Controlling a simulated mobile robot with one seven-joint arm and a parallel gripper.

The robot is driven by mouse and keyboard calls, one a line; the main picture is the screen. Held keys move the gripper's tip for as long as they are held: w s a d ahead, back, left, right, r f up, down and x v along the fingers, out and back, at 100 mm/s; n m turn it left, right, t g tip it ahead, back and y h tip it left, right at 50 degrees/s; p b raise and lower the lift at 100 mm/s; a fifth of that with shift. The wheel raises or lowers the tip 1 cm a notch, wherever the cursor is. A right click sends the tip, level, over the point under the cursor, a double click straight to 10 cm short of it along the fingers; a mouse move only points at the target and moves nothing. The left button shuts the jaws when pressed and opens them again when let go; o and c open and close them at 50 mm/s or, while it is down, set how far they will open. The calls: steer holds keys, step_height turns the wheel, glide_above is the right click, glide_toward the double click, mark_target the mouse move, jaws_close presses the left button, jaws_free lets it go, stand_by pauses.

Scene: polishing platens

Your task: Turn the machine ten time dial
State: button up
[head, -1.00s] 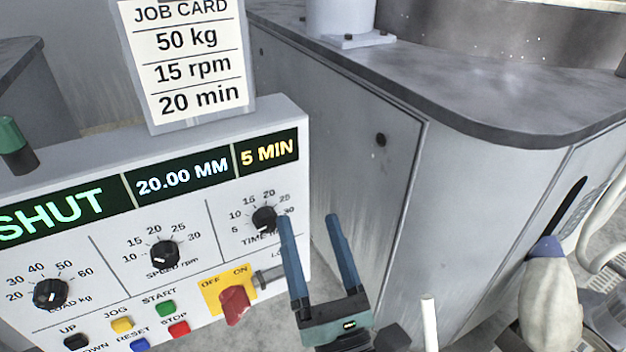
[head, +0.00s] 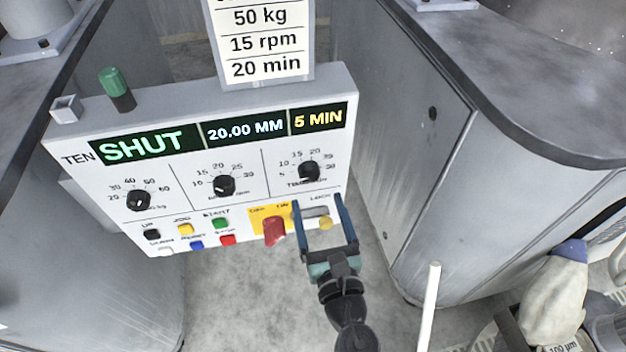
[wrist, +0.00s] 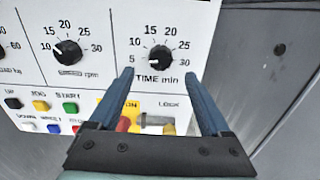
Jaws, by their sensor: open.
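The panel marked TEN (head: 75,158) has three black dials in a row. The time dial (head: 309,171) is the rightmost, under the amber 5 MIN display (head: 319,118). In the wrist view the time dial (wrist: 160,59) shows a white mark near 5, just beyond and between my fingertips. My gripper (head: 317,201) is open and empty, its blue fingers pointing at the panel below the time dial. It also shows in the wrist view (wrist: 159,72). I see no clear contact with the dial.
A red switch (head: 273,232) on a yellow plate and a latch (head: 315,211) sit close below the time dial. The speed dial (head: 224,185) is to the left. The job card (head: 263,45) reads 50 kg, 15 rpm, 20 min. A grey cabinet (head: 405,130) stands right of the panel.

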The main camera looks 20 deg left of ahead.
mark_target(310, 177)
steer(key=shift+b+x, duration=0.3)
steer(key=shift+x, duration=2.85)
jaws_close()
